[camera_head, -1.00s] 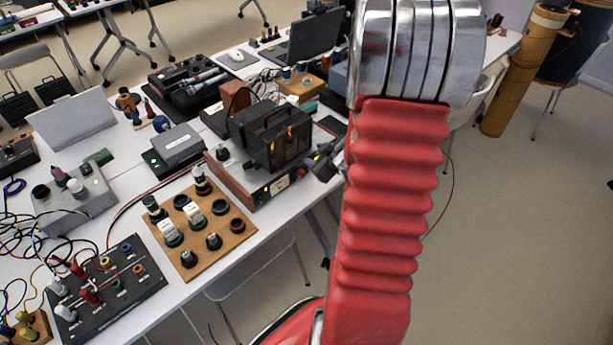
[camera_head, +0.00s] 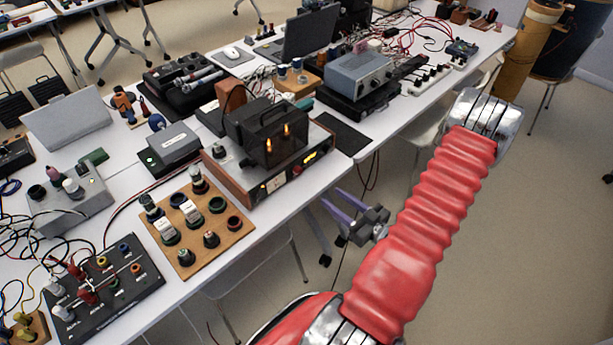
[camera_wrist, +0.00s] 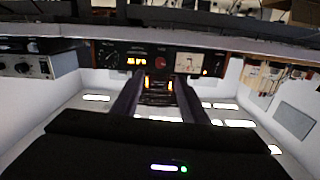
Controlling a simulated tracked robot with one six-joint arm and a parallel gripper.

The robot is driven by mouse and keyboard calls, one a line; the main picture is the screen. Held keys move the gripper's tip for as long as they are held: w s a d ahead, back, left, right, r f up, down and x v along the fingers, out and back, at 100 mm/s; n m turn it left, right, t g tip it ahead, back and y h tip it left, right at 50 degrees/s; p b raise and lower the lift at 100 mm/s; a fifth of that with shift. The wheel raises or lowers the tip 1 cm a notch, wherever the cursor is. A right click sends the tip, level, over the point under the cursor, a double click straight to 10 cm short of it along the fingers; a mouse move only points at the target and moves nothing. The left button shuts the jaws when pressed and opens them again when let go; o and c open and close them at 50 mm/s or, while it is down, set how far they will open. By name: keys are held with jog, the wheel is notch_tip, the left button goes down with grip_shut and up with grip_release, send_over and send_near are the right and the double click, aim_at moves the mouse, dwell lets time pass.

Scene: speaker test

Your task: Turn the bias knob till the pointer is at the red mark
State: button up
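The amplifier (camera_head: 245,195) with a wooden side and two glowing tubes stands at the table's front edge. Its front panel carries a small reddish round part (camera_head: 297,170), which may be the bias knob; in the wrist view a red round part (camera_wrist: 161,63) sits mid-panel, between an orange display and a pale meter (camera_wrist: 188,63). No label, pointer or red mark is readable. My gripper (camera_head: 333,198) is in front of and below the panel, apart from it. In the wrist view its two fingers (camera_wrist: 160,78) are spread with nothing between them.
A wooden board with knobs and sockets (camera_head: 185,256) lies left of the amplifier. A dark flat pad (camera_head: 342,137) and a grey-blue instrument (camera_head: 358,72) stand to its right. The floor before the table is mostly clear; a chair stands under the table.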

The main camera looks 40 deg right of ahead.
aim_at(301, 172)
jog(key=shift+s+a, duration=0.1)
jog(key=shift+s, duration=0.25)
jog(key=shift+w, duration=0.2)
jog(key=shift+w+a, duration=0.2)
jog(key=shift+w, duration=6.55)
jog(key=shift+c, duration=0.4)
jog(key=c, duration=0.9)
jog(key=shift+d, duration=0.25)
grip_shut()
jog(key=shift+a, duration=0.15)
